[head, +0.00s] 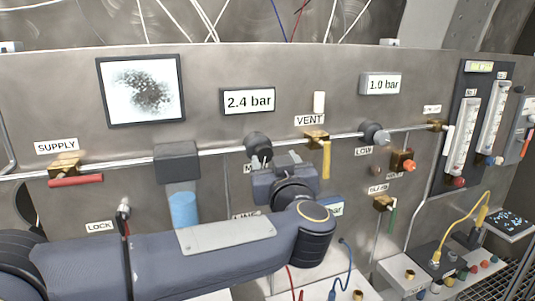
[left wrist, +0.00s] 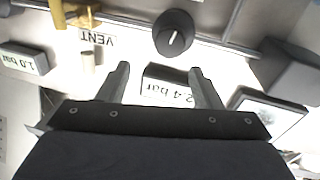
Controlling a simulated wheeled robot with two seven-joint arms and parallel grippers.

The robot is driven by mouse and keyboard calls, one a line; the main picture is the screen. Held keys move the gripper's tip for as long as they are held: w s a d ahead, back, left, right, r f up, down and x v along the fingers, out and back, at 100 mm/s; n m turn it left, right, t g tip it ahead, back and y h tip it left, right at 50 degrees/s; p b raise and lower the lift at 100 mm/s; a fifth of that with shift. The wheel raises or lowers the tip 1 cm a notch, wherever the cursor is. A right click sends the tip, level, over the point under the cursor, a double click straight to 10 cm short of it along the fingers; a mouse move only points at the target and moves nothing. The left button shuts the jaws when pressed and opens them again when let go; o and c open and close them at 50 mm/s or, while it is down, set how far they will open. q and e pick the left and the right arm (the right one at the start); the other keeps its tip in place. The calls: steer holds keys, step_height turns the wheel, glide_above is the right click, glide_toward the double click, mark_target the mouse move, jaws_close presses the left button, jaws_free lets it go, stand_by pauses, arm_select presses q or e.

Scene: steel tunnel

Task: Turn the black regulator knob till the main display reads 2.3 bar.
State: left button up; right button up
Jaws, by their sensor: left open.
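The black regulator knob (head: 258,146) sits on the pipe below the main display (head: 249,101), which reads 2.4 bar. In the left wrist view the knob (left wrist: 173,33) is a round black disc with a white pointer mark. My left gripper (head: 272,161) is just below the knob in the head view and overlaps the label under it. In the left wrist view its two fingers (left wrist: 162,72) are apart with nothing between them. The knob lies beyond the fingertips, with a visible gap in the picture. My right gripper is in neither view.
A yellow vent handle (head: 326,158) hangs right of the knob. A grey knob (head: 375,133) marked LOW is under a second display (head: 381,84) reading 1.0 bar. A grey block (head: 177,163) with a blue bowl is at left. My left arm hides the panel's lower middle.

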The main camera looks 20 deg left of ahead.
mark_target(265, 155)
arm_select(q)
steer(key=w+a, duration=0.1)
steer(key=w+a+g+y+p, duration=0.1)
steer(key=w, duration=0.1)
steer(key=w+a+f+g+y+p, duration=0.1)
steer(key=w, duration=0.1)
steer(key=shift+n, duration=0.4)
steer(key=c, duration=1)
steer(key=shift+n, duration=0.6)
steer(key=o, duration=1)
